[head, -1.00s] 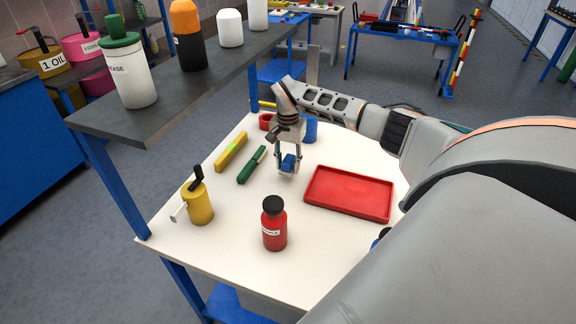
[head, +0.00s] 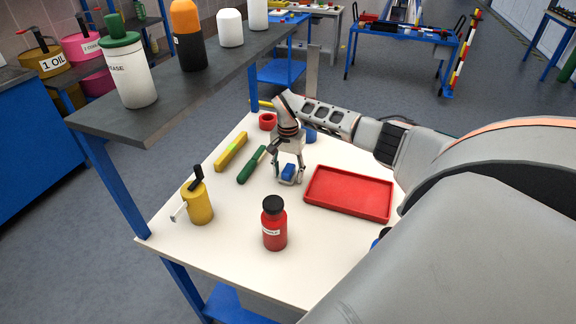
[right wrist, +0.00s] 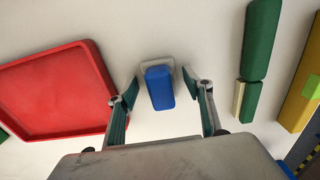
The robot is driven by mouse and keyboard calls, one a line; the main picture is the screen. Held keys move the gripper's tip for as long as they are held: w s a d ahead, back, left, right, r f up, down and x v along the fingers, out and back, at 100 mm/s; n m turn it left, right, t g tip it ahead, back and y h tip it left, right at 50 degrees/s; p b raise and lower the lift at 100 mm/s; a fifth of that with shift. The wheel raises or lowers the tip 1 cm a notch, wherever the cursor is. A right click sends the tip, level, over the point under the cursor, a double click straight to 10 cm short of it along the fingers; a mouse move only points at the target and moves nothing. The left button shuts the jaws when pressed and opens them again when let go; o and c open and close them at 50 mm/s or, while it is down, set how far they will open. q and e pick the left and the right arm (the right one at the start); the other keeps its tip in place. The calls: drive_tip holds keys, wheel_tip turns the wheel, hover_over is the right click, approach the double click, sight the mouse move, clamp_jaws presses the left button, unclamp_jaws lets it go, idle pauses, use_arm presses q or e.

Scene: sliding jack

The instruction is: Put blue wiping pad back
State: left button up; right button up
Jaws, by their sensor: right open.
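The blue wiping pad (head: 288,172) is on or just above the white table top, left of the red tray. In the right wrist view the blue pad (right wrist: 159,88) lies between my spread fingers, with a gap on both sides and a pale grey piece at its far end. My right gripper (head: 288,180) is open, pointing down around the pad. In the right wrist view the right gripper (right wrist: 167,108) shows both fingers apart. My left gripper is not in view.
The red tray (head: 348,194) is to the right. A green-handled tool (head: 251,165) and a yellow tool (head: 231,152) lie to the left. A red bottle (head: 274,225) and a yellow oil can (head: 199,204) stand nearer. A dark shelf (head: 185,88) overhangs the left side.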

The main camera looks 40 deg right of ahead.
sight(288, 169)
wheel_tip(288, 169, up, 12)
drive_tip(key=shift+r, duration=0.15)
idle(0.4)
idle(0.5)
